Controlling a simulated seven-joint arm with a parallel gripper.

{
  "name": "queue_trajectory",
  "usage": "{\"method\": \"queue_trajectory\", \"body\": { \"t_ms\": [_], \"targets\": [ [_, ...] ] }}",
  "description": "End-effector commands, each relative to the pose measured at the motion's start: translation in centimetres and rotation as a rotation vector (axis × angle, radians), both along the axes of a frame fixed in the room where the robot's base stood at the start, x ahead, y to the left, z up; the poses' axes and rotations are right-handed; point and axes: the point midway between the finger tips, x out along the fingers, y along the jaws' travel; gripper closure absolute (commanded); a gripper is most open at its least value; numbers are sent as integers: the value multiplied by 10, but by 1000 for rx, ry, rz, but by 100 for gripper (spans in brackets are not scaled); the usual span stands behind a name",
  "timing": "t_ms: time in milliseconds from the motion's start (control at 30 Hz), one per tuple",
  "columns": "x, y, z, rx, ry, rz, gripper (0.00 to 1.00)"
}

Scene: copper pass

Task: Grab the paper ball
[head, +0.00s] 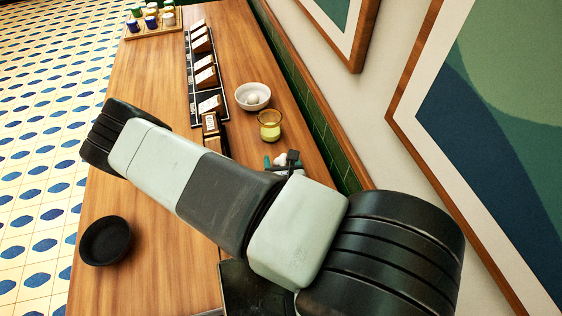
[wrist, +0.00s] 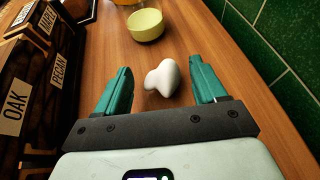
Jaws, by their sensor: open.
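A small white lumpy object (wrist: 163,78) lies on the wooden counter in the wrist view, with a rounded knob on one side. It may be the paper ball, but I cannot tell its material. My gripper (wrist: 160,66) is open, with its teal fingers on either side of the white object and no clear contact. A white bowl (head: 241,96) farther along the counter holds a small round whitish thing (head: 252,98).
A yellow-green cup (head: 269,131) stands just beyond the gripper. A row of labelled boxes (wrist: 22,100) is at the left, on a black strip (head: 193,85). A green tiled wall (wrist: 262,45) borders the right. A black bowl (head: 105,241) sits near the counter's left edge.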

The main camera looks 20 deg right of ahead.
Motion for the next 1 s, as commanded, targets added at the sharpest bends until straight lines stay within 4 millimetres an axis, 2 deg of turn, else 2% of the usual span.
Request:
{"method": "queue_trajectory", "body": {
  "t_ms": [200,500,567,867,1000],
  "targets": [
    [29,-5,-11,3,-3,-2,30],
    [34,-6,-14,1,0,0,30],
    [34,-6,-14,1,0,0,37],
    [34,-6,-14,1,0,-2,83],
    [34,-6,-14,1,0,-2,85]
  ]
}}
